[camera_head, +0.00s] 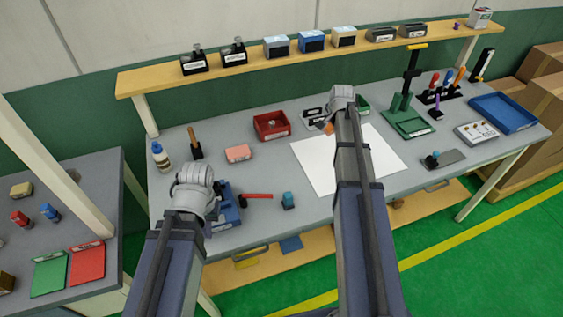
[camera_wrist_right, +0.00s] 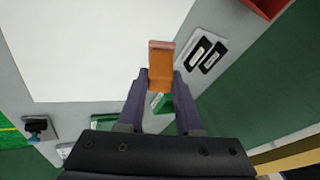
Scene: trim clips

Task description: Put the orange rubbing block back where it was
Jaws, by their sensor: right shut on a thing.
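The orange rubbing block (camera_wrist_right: 161,62) is between the fingers of my right gripper (camera_wrist_right: 161,82), which is shut on it, in the right wrist view. In the head view a small orange part of the block (camera_head: 327,128) shows beside my right wrist, over the back left part of the white sheet (camera_head: 320,170); the wrist hides the rest. My left gripper (camera_head: 194,178) is over the front left of the bench, next to a blue fixture (camera_head: 228,212). Its fingers are hidden behind its wrist, so I cannot tell its opening.
A white tray with dark pieces (camera_head: 313,114) and a red bin (camera_head: 271,125) stand near my right gripper. A green stand (camera_head: 408,118) is to the right. A red-handled tool (camera_head: 256,196) and a teal-topped item (camera_head: 288,200) lie near the front edge. A shelf (camera_head: 290,58) runs behind.

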